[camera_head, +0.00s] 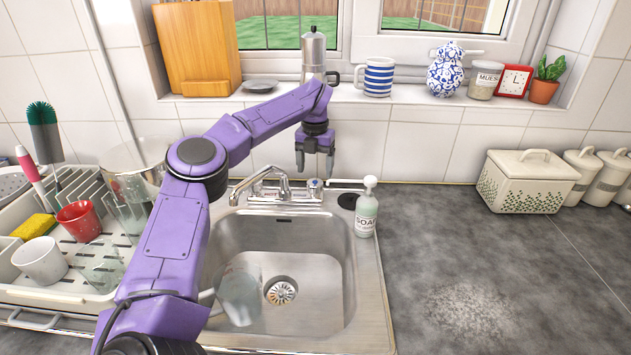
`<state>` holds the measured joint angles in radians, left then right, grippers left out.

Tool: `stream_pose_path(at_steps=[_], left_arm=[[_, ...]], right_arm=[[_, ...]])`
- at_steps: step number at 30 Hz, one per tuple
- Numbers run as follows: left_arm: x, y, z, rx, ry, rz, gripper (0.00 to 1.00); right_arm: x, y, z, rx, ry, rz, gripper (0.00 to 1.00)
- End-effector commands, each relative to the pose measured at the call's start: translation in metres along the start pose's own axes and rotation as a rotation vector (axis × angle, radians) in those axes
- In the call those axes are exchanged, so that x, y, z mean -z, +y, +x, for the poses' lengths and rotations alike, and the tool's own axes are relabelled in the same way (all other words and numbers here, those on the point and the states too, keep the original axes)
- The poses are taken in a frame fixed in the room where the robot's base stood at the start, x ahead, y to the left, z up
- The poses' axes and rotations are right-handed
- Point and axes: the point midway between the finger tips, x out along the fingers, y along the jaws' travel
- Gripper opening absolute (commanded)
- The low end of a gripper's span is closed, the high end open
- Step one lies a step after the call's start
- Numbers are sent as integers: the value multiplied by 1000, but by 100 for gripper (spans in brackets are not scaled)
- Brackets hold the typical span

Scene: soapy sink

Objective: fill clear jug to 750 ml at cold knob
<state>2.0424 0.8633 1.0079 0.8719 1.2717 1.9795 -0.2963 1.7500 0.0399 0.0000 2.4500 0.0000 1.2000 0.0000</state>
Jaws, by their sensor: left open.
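A clear jug (240,297) stands in the left part of the steel sink (335,262), with its handle to the left, partly behind my left arm. I cannot make out its markings or any water level. The tap (277,180) is at the back of the sink, and no stream shows from its spout. The cold knob (315,186), with a blue mark, sits right of the tap. My left gripper (315,170) points down just above the cold knob, with its fingers apart and nothing between them. I cannot tell whether they touch the knob. My right gripper is not in view.
A soap bottle (366,210) stands right of the cold knob. A dish rack (60,292) with cups and clear glassware is on the left. The windowsill (420,98) behind holds several items. The grey counter (480,270) on the right is mostly clear.

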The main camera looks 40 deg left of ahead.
Motion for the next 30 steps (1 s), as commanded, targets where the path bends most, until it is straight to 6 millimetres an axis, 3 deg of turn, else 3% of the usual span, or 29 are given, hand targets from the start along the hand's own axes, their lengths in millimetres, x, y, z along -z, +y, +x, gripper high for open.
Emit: stream_pose_path(at_steps=[3,7,26,30], left_arm=[[-1,-1,-28,-1,-5,0,76],[-1,0,-47,-2,-2,-1,76],[0,0,-54,0,0,1,76],[0,-1,-77,0,-1,1,76]], right_arm=[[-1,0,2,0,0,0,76],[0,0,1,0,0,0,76],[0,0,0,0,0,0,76],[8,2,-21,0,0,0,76]])
